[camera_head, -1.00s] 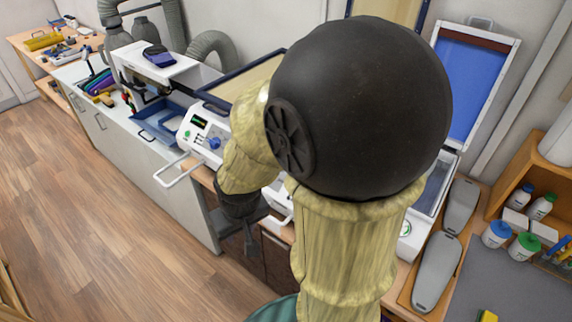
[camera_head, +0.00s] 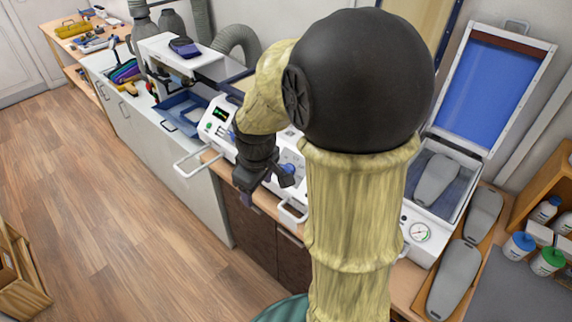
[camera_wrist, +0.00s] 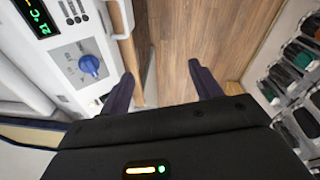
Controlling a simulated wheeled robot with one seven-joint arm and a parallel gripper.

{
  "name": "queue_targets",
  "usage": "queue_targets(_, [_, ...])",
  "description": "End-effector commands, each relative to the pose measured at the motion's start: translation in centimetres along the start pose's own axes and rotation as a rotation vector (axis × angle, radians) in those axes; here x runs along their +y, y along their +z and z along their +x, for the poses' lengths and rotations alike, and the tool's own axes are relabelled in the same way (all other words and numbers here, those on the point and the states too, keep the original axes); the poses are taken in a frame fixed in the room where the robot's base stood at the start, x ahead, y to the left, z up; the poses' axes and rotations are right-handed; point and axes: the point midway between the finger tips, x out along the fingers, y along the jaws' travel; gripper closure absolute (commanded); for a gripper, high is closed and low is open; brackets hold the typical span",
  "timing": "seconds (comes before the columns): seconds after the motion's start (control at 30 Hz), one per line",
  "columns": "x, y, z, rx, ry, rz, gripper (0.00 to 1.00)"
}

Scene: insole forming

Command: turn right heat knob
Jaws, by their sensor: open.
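A white heating machine shows in the head view with a control panel (camera_head: 217,116) and a lit green display. My arm hides much of its right half. In the wrist view a blue knob (camera_wrist: 89,63) sits on the white panel, left of my gripper (camera_wrist: 163,86). A lit display (camera_wrist: 34,17) is above it. Whether this is the right heat knob I cannot tell. My gripper is open and empty, with the knob outside its fingers. In the head view my gripper (camera_head: 266,182) hangs in front of the machine's front, near its white handles.
White bar handles (camera_head: 196,163) stick out from the machine's front. A vacuum press (camera_head: 424,235) with a raised blue lid stands to the right, with grey insole forms (camera_head: 455,278) beside it. Wood floor (camera_head: 110,190) is clear on the left.

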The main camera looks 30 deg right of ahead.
Motion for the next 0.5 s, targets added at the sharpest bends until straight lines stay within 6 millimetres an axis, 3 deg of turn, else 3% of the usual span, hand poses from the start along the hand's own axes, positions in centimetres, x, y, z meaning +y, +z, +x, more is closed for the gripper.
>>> queue_targets(0.2, [5.6,-2.9,-1.4,-0.041,-0.029,-0.410,0.36])
queue_targets(0.5, [13.2,-4.4,-4.0,-0.061,-0.105,-0.961,0.36])
